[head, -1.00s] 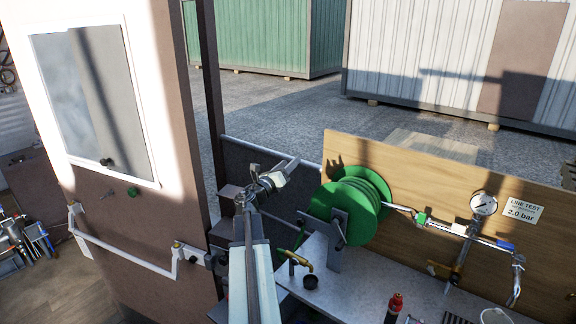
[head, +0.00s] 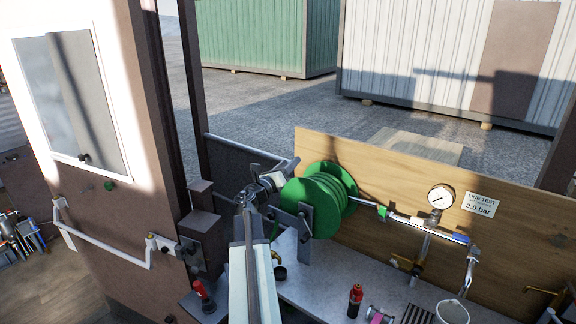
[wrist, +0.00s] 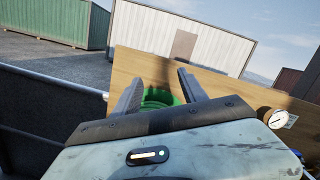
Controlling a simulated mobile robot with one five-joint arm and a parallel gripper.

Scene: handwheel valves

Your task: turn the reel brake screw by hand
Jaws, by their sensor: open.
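The green hose reel (head: 318,200) stands on a grey bracket (head: 304,236) in front of the wooden board. A small dark lever-like part shows at the bracket's front. I cannot make out for sure which part is the brake screw. My gripper (head: 283,172) is open and empty, up at the left of the reel and partly overlapping it in the head view. Whether they touch cannot be told. In the wrist view, the two fingers (wrist: 160,84) stand apart, with the green reel (wrist: 160,98) beyond and between them. No screw shows there; the gripper body hides the lower part.
The wooden board (head: 400,210) carries a pressure gauge (head: 440,197) and a pipe.

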